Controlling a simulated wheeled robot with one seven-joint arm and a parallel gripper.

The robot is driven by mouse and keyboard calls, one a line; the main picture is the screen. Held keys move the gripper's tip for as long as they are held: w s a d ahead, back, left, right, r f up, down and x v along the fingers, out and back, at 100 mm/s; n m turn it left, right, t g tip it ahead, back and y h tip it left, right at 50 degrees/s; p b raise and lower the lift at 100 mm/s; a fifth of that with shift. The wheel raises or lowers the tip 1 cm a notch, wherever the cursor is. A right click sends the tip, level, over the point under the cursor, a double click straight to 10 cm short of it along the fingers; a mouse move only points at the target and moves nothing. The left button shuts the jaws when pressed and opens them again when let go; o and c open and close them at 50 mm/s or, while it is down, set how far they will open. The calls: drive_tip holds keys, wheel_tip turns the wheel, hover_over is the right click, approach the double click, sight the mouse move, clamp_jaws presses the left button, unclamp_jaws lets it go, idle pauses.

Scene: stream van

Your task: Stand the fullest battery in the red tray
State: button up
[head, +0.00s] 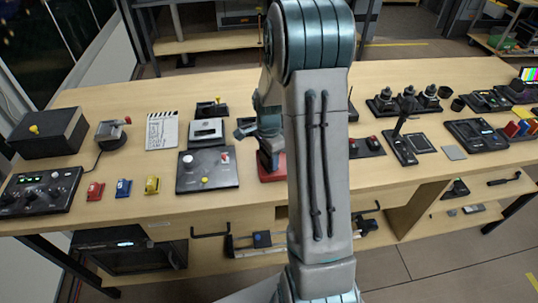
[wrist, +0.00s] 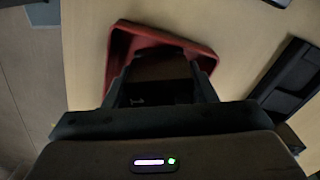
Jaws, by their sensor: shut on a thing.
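The red tray (wrist: 121,45) lies on the wooden bench top in the wrist view, with its raised rim around the ends of my fingers. In the head view the red tray (head: 267,175) shows beside my arm, which hides its right part. My gripper (wrist: 162,80) is shut on a dark battery (wrist: 160,68), at or just above the tray. In the head view my gripper (head: 268,138) points down over the tray. The battery's lower end is hidden, so I cannot tell whether it touches the tray floor. Its charge marking cannot be read.
A grey panel with a yellow knob (head: 206,170) stands close left of the tray. A dark device (wrist: 290,80) lies to the right in the wrist view. Bare bench shows around the tray.

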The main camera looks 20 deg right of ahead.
drive_tip(key=shift+f, duration=0.2)
drive_tip(key=o, duration=1.2)
drive_tip(key=shift+r, duration=0.1)
drive_tip(key=shift+c, duration=0.2)
drive_tip(key=shift+r, duration=0.15)
wheel_tip(320, 180, up, 11)
drive_tip(key=shift+b, duration=0.55)
drive_tip(key=s+a+r+n+t, duration=0.1)
drive_tip(key=s+a+r+n, duration=0.2)
drive_tip(key=s+a+n, duration=0.2)
drive_tip(key=s+a+r+n+t, duration=0.2)
drive_tip(key=s+a+r+n, duration=0.2)
drive_tip(key=s+n, duration=0.8)
drive_tip(key=shift+s+a+r, duration=0.15)
drive_tip(key=shift+s+a, duration=1)
drive_tip(key=shift+s, duration=0.4)
